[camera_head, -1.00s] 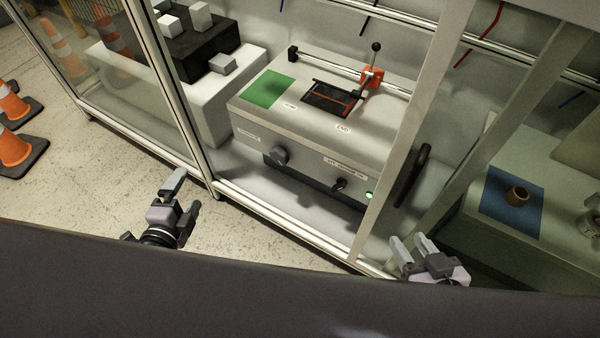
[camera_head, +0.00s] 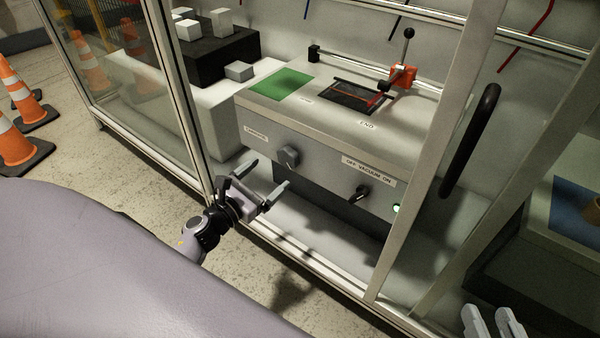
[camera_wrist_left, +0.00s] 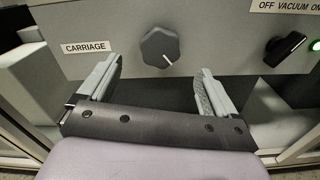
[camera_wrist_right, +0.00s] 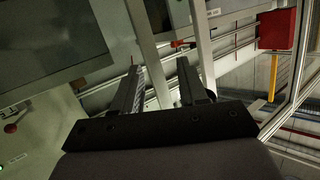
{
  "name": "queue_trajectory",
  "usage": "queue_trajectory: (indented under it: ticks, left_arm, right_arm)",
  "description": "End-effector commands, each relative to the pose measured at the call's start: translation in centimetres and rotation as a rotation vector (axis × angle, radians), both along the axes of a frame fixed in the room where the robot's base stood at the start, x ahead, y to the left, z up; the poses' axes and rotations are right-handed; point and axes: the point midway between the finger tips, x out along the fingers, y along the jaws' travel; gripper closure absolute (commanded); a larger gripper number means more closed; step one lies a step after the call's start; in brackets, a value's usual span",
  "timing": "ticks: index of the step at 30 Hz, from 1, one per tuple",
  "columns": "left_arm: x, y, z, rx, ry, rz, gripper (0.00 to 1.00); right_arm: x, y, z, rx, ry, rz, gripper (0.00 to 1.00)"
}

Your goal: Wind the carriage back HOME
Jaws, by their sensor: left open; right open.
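The orange-red carriage (camera_head: 402,76) with its black-knobbed lever sits on the rail toward the END side of the machine top. A green patch (camera_head: 283,84) lies at the other side. The grey carriage knob (camera_head: 289,157) is on the front panel beside the CARRIAGE label; it also shows in the left wrist view (camera_wrist_left: 160,47), its white mark pointing down right. My left gripper (camera_head: 270,179) is open and empty, in front of and below the knob, apart from it. In the left wrist view the knob lies beyond and between the fingers. My right gripper (camera_head: 492,322) is open and empty at the lower right.
The black vacuum switch (camera_head: 359,193) and a lit green lamp (camera_head: 396,209) are right of the knob. Cabinet frame posts (camera_head: 440,150) and a black handle (camera_head: 470,140) stand between the machine and the right side. A black block with white cubes (camera_head: 217,51) is at left.

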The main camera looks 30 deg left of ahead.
Motion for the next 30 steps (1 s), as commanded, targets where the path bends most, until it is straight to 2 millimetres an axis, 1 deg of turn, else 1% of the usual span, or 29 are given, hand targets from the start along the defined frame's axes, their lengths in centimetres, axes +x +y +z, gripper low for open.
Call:
queue_trajectory:
  ticks: [5, 12, 18, 23, 29, 30]
  left_arm:
    - [1.4, -0.1, 0.0, 0.014, -0.004, -0.004, 0.08]
    - [4.7, -0.5, 0.0, 0.013, -0.003, -0.002, 0.08]
    - [6.6, -0.7, -0.1, 0.009, -0.002, -0.001, 0.08]
    - [7.1, -0.7, 0.0, 0.010, -0.001, -0.002, 0.08]
    - [7.1, -0.7, 0.0, 0.010, -0.001, -0.002, 0.08]
    - [7.1, -0.7, 0.0, 0.010, -0.001, -0.002, 0.12]
  right_arm:
    - [-0.1, -0.1, 0.0, -0.006, -0.010, -0.001, 0.57]
    - [-0.2, -0.3, 0.0, -0.023, -0.033, -0.005, 0.57]
    - [-0.2, -0.6, 0.0, -0.038, -0.051, -0.009, 0.57]
    - [-0.3, -0.6, 0.1, -0.041, -0.057, -0.011, 0.57]
    - [-0.2, -0.6, 0.1, -0.041, -0.057, -0.011, 0.57]
    - [-0.2, -0.6, 0.1, -0.041, -0.057, -0.011, 0.57]
